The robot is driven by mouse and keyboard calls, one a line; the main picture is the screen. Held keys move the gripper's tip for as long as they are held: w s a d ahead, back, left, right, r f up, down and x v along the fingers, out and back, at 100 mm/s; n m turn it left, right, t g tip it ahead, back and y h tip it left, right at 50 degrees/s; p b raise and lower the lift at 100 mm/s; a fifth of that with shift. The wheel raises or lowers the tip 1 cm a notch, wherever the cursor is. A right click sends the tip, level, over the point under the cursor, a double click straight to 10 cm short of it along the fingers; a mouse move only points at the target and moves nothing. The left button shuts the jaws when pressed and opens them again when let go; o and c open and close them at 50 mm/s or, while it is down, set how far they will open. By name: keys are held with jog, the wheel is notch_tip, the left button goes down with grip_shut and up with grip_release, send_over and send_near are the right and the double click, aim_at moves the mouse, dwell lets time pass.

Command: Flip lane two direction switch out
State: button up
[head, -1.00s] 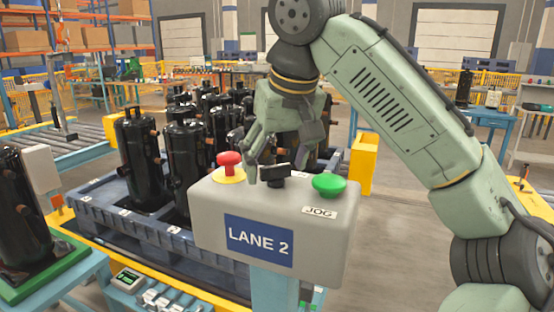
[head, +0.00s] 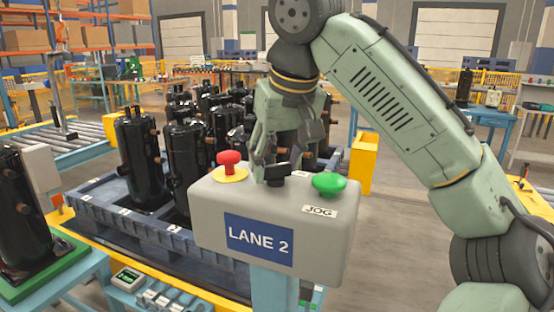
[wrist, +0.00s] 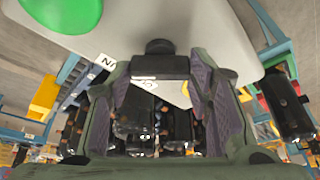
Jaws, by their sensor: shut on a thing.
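The grey LANE 2 control box (head: 320,235) stands in front of me. Its black direction switch (head: 277,175) sits on top between the red button and the green button. My gripper (head: 270,158) is down at the switch from behind, its fingers partly hidden by the switch. In the wrist view, the black switch (wrist: 160,66) lies between the two fingers of my gripper (wrist: 165,80), which is shut on it. A white IN label (wrist: 105,62) shows upside down beside the left finger. Another white label (wrist: 146,84) is partly covered, and I cannot read it fully.
The red mushroom button (head: 230,160) is close on the left of the switch, and the green JOG button (head: 329,184) close on the right. Behind the box, a blue-grey pallet (head: 110,212) holds several black compressors (head: 138,150). A yellow post (head: 363,163) stands to the right.

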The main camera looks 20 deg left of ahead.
jog(key=n, duration=0.2)
jog(key=n+g+y, duration=0.1)
jog(key=n, duration=0.1)
jog(key=shift+w+d+n+g, duration=0.1)
jog(key=shift+n+g, duration=0.2)
jog(key=shift+n, duration=0.1)
jog(key=n+g, duration=0.1)
jog(key=n, duration=0.3)
jog(key=shift+w+g, duration=0.1)
jog(key=shift+g, duration=0.3)
jog(key=n, duration=0.2)
jog(key=n+g, duration=0.1)
jog(key=n, duration=0.2)
jog(key=shift+w+g, duration=0.1)
jog(key=shift+g, duration=0.2)
jog(key=shift+n+g+h, duration=0.4)
jog(key=shift+n+g, duration=0.3)
jog(key=shift+n, duration=1.3)
jog(key=o, duration=1.1)
jog(key=shift+w, duration=0.1)
jog(key=shift+o, duration=0.2)
